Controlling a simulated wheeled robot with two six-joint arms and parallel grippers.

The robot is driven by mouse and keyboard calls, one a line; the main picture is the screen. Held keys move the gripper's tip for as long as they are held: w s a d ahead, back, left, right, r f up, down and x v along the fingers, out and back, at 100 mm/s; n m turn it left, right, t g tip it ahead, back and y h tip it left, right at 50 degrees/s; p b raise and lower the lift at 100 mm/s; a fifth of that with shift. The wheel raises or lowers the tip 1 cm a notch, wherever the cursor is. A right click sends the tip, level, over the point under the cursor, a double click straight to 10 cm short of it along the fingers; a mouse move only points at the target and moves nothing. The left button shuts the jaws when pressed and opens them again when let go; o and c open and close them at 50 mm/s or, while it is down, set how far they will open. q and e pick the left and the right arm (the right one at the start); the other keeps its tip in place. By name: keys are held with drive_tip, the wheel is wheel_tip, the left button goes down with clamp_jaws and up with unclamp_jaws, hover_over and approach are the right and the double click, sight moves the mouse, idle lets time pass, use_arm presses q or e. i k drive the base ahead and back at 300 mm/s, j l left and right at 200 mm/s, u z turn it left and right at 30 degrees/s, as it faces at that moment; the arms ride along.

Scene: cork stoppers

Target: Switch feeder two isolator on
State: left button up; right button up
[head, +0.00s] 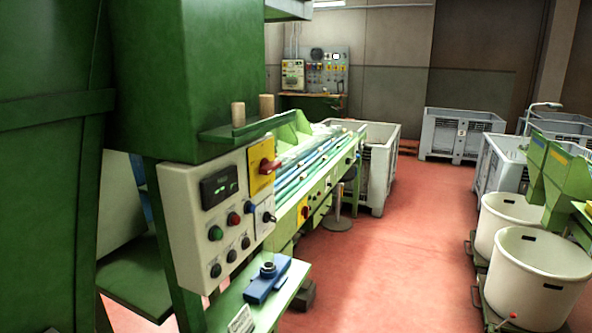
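A pale control panel (205,228) is on the near green machine at left. At its upper right is a yellow plate (258,182) with a red rotary isolator handle (268,166), which looks turned roughly sideways. A second, smaller yellow plate with a red knob (304,211) is farther along the machine's side. I cannot read any labels, so I cannot tell which one is feeder two's, nor either switch's state for sure. Neither of my grippers is in view.
A green shelf (228,310) with a blue device (267,280) juts out below the panel. White tubs (540,275) stand at right and grey crates (462,135) farther back. A wall panel (315,72) hangs at the back. The red floor (400,260) between is clear.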

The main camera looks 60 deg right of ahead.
sight(266, 168)
drive_tip(key=z, duration=1.6)
drive_tip(key=l+z, duration=0.1)
